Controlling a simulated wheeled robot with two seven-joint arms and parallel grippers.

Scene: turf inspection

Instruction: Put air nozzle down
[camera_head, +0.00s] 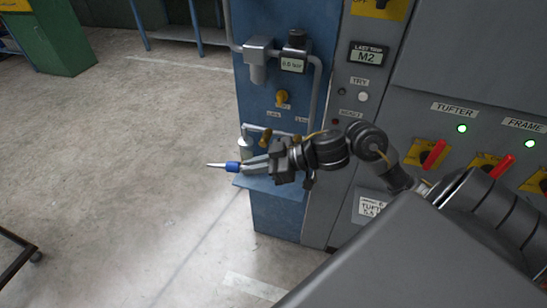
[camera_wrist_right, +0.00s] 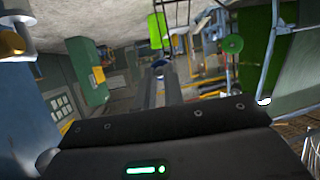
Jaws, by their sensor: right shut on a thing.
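The air nozzle (camera_head: 232,167) has a blue collar and a thin pale tip pointing left in the head view. My right gripper (camera_head: 250,166) is shut on it and holds it level, near a small blue shelf (camera_head: 283,190) on the side of the blue cabinet. The picture does not show clearly whether the nozzle is over the shelf or in front of it. The gripper and wrist hide part of the shelf. My left gripper is not in view.
A silver canister (camera_head: 245,146) stands behind the gripper at the shelf. The grey control panel (camera_head: 409,108) with red-handled switches is at the right.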

